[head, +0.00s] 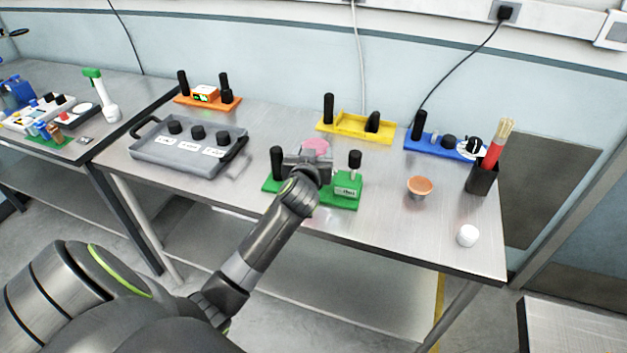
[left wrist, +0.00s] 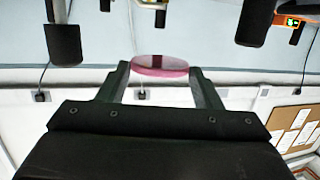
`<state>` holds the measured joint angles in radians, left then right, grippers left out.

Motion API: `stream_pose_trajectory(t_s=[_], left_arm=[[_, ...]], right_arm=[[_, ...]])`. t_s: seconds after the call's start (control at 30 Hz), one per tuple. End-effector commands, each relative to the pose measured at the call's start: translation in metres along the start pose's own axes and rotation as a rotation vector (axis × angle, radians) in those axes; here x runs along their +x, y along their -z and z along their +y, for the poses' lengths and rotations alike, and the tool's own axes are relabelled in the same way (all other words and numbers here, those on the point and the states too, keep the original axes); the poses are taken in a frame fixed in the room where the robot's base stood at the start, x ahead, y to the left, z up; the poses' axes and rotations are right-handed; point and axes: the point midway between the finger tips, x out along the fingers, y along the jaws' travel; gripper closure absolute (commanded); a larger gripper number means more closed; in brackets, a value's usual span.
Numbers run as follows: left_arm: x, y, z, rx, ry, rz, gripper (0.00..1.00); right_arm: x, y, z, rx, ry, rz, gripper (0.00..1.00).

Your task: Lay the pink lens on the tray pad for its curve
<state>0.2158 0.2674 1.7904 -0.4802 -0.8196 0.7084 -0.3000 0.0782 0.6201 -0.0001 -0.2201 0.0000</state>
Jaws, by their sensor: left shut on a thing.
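The pink lens (head: 316,146) is a round translucent disc. My left gripper (head: 310,160) is shut on it above the green module at the middle of the table. In the left wrist view the lens (left wrist: 160,66) shows nearly edge-on between the two fingers, clear of any surface. The grey tray (head: 160,159) stands on the table to the left of the gripper. It has two handles and several round black pads in a row, each with a white label in front; the label marks are too small to read. My right gripper is not in view.
The green module (head: 325,201) with black posts and a green box lies under my gripper. Yellow (head: 352,133), orange (head: 190,99) and blue (head: 428,150) modules line the back. An orange bowl (head: 419,187), a brush cup (head: 482,178) and a white cylinder (head: 467,236) stand right.

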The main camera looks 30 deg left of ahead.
Motion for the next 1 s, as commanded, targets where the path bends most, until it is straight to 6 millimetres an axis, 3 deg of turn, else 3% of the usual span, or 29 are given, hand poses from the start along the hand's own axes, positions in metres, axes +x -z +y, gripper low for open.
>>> stream_pose_trajectory(t_s=[0.37, 1.0], left_arm=[[0.003, -0.003, -0.003, -0.001, 0.003, 0.0, 0.66], [0.02, -0.09, -0.002, 0.0, 0.003, -0.002, 0.66]], right_arm=[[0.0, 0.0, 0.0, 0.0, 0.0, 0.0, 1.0], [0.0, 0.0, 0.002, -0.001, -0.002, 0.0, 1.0]])
